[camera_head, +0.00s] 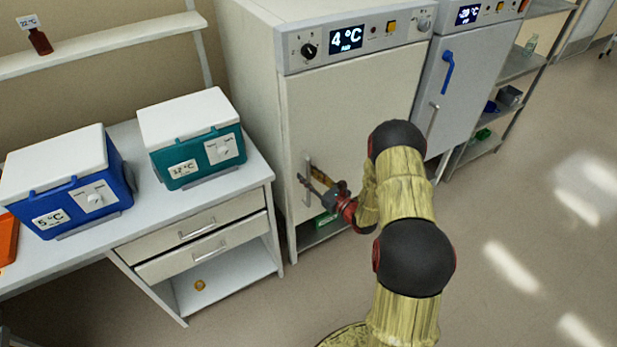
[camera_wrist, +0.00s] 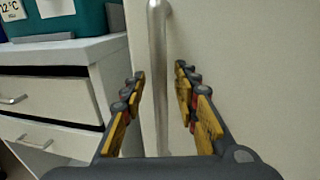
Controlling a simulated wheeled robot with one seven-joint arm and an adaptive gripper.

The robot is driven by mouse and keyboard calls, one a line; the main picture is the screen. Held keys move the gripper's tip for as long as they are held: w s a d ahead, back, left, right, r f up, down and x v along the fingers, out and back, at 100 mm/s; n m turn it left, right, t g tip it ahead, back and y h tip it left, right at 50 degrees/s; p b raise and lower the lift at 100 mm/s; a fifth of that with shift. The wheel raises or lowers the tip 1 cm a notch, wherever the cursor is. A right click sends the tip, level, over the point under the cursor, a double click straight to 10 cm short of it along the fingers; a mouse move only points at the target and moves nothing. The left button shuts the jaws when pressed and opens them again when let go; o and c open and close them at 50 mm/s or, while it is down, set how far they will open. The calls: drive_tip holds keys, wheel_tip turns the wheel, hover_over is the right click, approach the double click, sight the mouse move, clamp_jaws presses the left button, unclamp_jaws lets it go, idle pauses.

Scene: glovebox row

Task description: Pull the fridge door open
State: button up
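The fridge (camera_head: 340,35) is a white cabinet whose display reads 4 °C. Its door (camera_head: 350,110) looks closed. A vertical metal bar handle (camera_head: 307,168) is on the door's left side. My gripper (camera_head: 316,184) is at the handle, partly hiding it. In the wrist view the handle (camera_wrist: 157,30) runs upright between the two yellow-padded fingers of my gripper (camera_wrist: 160,76). The fingers are open, with a gap to the bar on each side.
A bench (camera_head: 262,174) with drawers stands left of the fridge, bearing a teal cooler (camera_head: 180,150) and a blue cooler (camera_head: 120,195). A second cabinet (camera_head: 480,60) with a blue handle stands to the right. The floor in front is clear.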

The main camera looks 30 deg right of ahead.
drive_tip(key=c, duration=0.4)
drive_tip(key=c, duration=0.3)
clamp_jaws()
